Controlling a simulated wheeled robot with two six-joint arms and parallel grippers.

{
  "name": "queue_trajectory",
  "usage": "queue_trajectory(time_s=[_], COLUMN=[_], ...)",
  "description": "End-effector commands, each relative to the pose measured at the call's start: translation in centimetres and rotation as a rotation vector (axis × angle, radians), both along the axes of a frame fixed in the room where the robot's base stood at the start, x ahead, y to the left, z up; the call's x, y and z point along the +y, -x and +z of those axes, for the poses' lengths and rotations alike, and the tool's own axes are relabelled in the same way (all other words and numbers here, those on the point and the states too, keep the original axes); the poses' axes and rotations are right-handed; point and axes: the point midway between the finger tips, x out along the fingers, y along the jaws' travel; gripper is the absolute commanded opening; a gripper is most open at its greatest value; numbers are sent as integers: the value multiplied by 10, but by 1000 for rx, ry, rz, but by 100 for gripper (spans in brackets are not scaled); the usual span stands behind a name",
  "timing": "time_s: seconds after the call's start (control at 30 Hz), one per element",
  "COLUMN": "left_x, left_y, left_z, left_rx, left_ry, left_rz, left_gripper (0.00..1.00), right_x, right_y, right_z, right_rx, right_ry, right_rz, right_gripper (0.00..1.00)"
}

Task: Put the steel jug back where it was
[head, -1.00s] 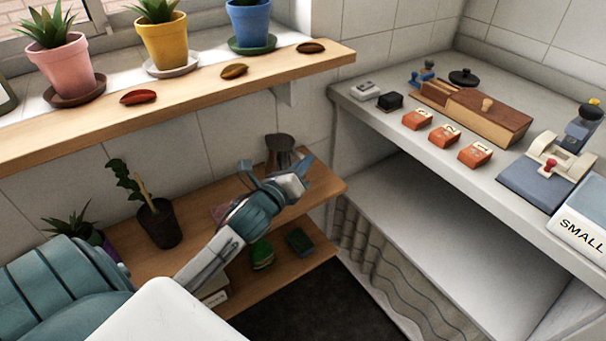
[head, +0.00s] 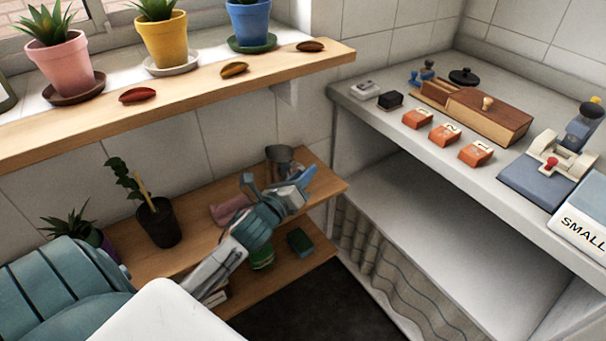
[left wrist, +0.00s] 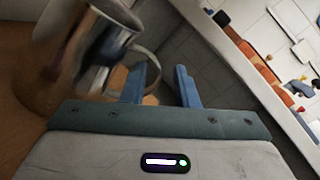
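The steel jug (head: 279,158) is over the back right part of the low wooden shelf; its lower part is hidden behind my left gripper (head: 279,181). In the left wrist view the jug (left wrist: 88,48) is blurred at the upper left, with its curved handle beside the left finger. My left gripper (left wrist: 161,84) has its fingers apart, with a clear gap between them. I cannot tell whether a finger touches the handle. My right gripper is not in view.
The grey counter (head: 395,118) stands at the right.

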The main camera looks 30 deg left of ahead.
Motion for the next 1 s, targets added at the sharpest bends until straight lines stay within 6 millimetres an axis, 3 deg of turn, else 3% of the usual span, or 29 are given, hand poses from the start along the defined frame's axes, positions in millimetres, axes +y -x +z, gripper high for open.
queue_trajectory(time_s=[0.27, 0.43, 0.5, 0.77, 1.0], left_x=[0, -1, 0, -2, -1], left_y=[6, 33, 47, 93, 115], left_z=[2, 0, -1, -1, -1], left_rx=[2, 3, 4, 3, 1], left_ry=[-2, -5, -6, -4, -1], left_rz=[-1, -2, -1, -2, 0], left_gripper=[27, 27, 27, 27, 27], right_x=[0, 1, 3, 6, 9], right_y=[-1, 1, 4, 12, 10], right_z=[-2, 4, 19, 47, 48], right_rx=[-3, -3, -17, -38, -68], right_ry=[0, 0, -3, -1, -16], right_rz=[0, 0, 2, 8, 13], right_gripper=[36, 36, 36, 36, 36])
